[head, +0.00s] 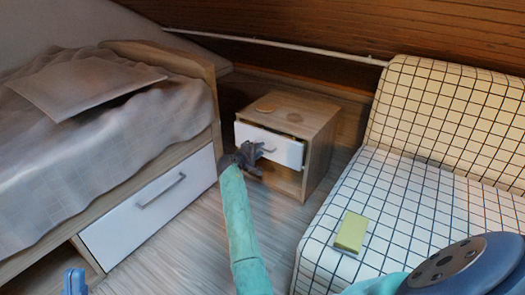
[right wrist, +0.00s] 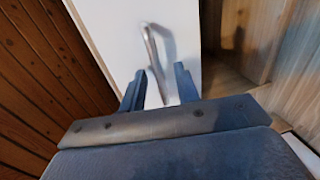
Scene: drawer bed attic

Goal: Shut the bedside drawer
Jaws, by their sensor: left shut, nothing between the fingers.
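The bedside drawer (head: 286,152) has a white front and sits in a small wooden nightstand (head: 318,145). It stands out a little from the nightstand, with a dark gap above its front. My right gripper (head: 256,152) is at the drawer front, partly covering it. In the right wrist view its fingers (right wrist: 159,88) are apart, with the metal handle (right wrist: 152,55) between them in the picture; I cannot tell whether they touch it. The white drawer front (right wrist: 120,25) fills the middle there. My left gripper (head: 74,278) is shut and empty at the bottom left, away from the nightstand.
A bed (head: 120,135) with a white under-bed drawer (head: 150,206) stands at the left. A checked sofa (head: 420,205) with a yellow-green block (head: 351,232) on it is at the right.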

